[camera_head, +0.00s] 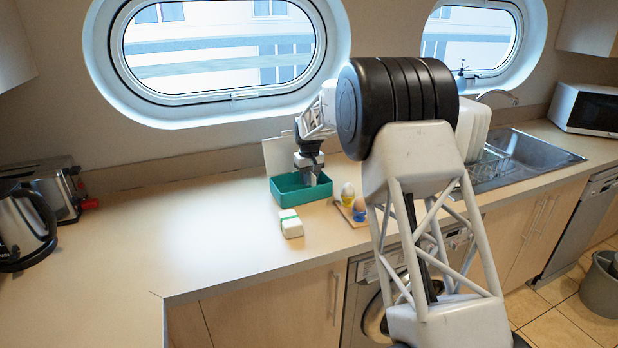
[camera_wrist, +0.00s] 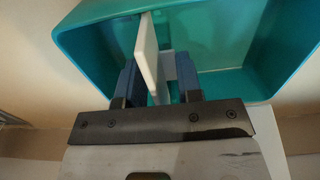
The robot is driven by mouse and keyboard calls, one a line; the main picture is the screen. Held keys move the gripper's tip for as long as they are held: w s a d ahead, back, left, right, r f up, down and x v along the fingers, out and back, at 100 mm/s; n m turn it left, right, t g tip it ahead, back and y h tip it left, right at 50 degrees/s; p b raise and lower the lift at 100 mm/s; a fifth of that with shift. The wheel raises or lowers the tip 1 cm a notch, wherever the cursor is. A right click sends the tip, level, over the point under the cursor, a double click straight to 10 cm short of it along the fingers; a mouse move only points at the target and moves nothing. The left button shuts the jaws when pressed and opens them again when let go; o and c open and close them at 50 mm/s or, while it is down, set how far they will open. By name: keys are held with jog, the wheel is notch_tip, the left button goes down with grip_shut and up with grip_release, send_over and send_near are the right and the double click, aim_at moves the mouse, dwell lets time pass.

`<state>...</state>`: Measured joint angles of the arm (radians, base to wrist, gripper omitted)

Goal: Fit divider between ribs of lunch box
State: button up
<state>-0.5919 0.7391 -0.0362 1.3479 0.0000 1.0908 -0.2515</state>
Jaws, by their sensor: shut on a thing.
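The teal lunch box (camera_head: 290,196) stands open on the counter below the large window, and it fills the top of the wrist view (camera_wrist: 95,48). My gripper (camera_head: 309,178) is over the box, pointing down. In the wrist view its two blue fingers (camera_wrist: 158,82) are shut on a thin white divider (camera_wrist: 146,45). The divider reaches into the box, upright and slightly tilted in the picture. A short white piece beside it (camera_wrist: 166,66) may be a rib. I cannot tell whether the divider sits between ribs; its lower edge is hidden.
A white panel (camera_head: 274,153) is behind the box. A kettle (camera_head: 24,225) and toaster (camera_head: 58,185) are at left; counter between is clear.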

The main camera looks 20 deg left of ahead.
aim_at(309, 182)
jog(key=shift+f, duration=1.9)
dwell(2.0)
jog(key=o, duration=1.4)
jog(key=shift+r, duration=3.5)
